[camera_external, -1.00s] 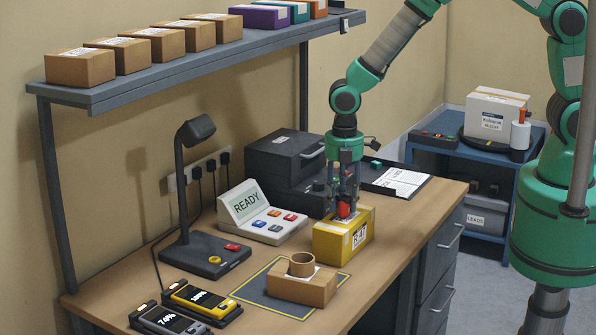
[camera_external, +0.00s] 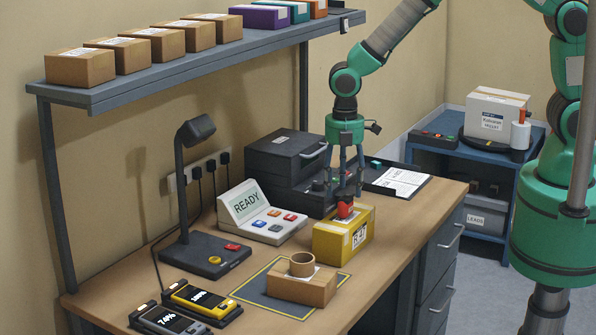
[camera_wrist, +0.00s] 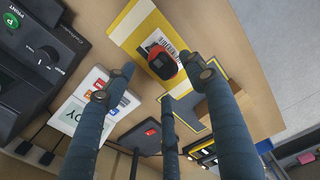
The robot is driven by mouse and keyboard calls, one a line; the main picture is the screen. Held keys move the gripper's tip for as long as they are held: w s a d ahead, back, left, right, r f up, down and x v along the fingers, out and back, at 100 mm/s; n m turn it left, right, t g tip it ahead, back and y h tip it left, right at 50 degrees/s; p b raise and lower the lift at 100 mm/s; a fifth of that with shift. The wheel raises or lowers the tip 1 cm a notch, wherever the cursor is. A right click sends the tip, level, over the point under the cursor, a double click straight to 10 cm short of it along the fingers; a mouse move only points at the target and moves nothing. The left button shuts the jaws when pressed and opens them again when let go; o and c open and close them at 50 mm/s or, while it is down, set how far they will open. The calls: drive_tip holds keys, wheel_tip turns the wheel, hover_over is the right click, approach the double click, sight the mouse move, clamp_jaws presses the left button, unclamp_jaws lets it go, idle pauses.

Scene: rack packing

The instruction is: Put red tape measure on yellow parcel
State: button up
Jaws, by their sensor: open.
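The red tape measure (camera_external: 345,209) rests on top of the yellow parcel (camera_external: 328,242). In the wrist view the red tape measure (camera_wrist: 163,65) lies over the white label of the yellow parcel (camera_wrist: 128,28). My gripper (camera_external: 348,192) is just above the tape measure with its fingers spread. In the wrist view my gripper's fingers (camera_wrist: 155,90) stand apart, and the tape measure shows beyond them. I cannot tell from the outside view whether a fingertip still touches it.
A brown box (camera_external: 315,290) with a tape roll (camera_external: 302,264) stands on a marked mat in front of the parcel. A label printer (camera_external: 285,158) stands behind. A sloped button console (camera_external: 262,222) and a lamp (camera_external: 190,245) are to the left.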

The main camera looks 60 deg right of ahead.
sight(343, 197)
wheel_tip(343, 197, up, 8)
drive_tip(key=shift+f, duration=0.2)
idle(0.7)
drive_tip(key=s+d+r+m+t, duration=0.1)
drive_tip(key=s+d+r+m, duration=0.3)
drive_tip(key=d+r, duration=0.5)
drive_tip(key=s+d+r+m+t, duration=0.2)
drive_tip(key=s+d+r+m, duration=0.15)
drive_tip(key=d+r, duration=0.55)
drive_tip(key=s+d+r+m+t, duration=0.1)
drive_tip(key=s+d+r+m, duration=0.3)
drive_tip(key=s, duration=0.5)
drive_tip(key=s+d+r+m+t, duration=0.1)
drive_tip(key=s+d+r+m, duration=0.4)
drive_tip(key=s, duration=0.5)
drive_tip(key=shift+d+r+m+t, duration=0.15)
drive_tip(key=shift+d+m+t, duration=0.15)
drive_tip(key=shift+d+m, duration=0.6)
